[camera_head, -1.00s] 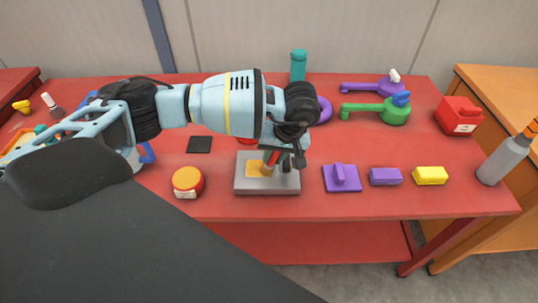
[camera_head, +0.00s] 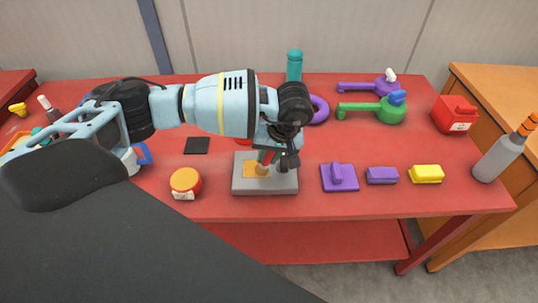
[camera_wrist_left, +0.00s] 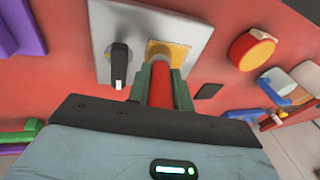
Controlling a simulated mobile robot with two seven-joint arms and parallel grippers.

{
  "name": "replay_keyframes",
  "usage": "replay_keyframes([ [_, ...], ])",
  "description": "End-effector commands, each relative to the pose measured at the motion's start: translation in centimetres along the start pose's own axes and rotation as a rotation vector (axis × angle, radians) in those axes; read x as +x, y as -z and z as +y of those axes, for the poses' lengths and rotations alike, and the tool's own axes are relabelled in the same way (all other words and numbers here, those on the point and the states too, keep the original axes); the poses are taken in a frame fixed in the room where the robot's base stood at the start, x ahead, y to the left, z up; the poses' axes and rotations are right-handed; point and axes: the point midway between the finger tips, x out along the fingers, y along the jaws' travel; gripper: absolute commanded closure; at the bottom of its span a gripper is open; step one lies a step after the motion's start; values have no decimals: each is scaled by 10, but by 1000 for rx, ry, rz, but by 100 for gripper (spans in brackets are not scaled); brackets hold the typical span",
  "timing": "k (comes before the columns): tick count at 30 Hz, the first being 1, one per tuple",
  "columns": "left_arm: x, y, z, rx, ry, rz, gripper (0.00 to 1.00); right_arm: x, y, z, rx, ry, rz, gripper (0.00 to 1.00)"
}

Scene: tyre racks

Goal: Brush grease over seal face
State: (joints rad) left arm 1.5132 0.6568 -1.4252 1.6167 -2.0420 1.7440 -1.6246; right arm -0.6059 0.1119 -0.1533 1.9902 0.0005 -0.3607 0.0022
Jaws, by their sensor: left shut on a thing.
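A grey plate (camera_head: 282,185) with a yellow-orange square patch (camera_head: 250,170) lies near the table's front edge. My left gripper (camera_head: 267,155) is above the plate, shut on a red-handled brush (camera_head: 262,168). The brush points down, its light bristles at the patch. In the left wrist view, the red handle (camera_wrist_left: 162,92) sits between the two greenish fingers, and the brush end overlaps the yellow patch (camera_wrist_left: 181,51). Whether the bristles press on it is hard to tell. A black knob-like part (camera_wrist_left: 119,65) stands on the plate beside the patch. My right gripper is not in view.
A red and yellow round tin (camera_head: 185,182) and a black square (camera_head: 197,146) lie left of the plate. Purple blocks (camera_head: 339,178) and a yellow block (camera_head: 426,174) lie to its right. Behind are a purple ring (camera_head: 319,108), a green pan-like tool (camera_head: 378,110) and a teal bottle (camera_head: 294,66).

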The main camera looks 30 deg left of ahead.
Motion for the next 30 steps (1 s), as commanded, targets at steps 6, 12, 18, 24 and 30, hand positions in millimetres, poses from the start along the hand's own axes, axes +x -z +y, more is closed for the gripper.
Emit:
replay_keyframes([
  [6, 4, 11, 1, -1, 1, -1, 100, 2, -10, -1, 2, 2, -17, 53],
  [12, 5, 23, 2, -1, 1, -1, 100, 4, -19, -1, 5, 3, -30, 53],
  [18, 4, 28, 1, -1, 0, 0, 100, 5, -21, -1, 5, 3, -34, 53],
  [24, 4, 28, 1, -1, -1, 1, 100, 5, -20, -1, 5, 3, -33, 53],
  [30, 4, 28, 1, -1, -1, 1, 100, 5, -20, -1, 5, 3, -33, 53],
])
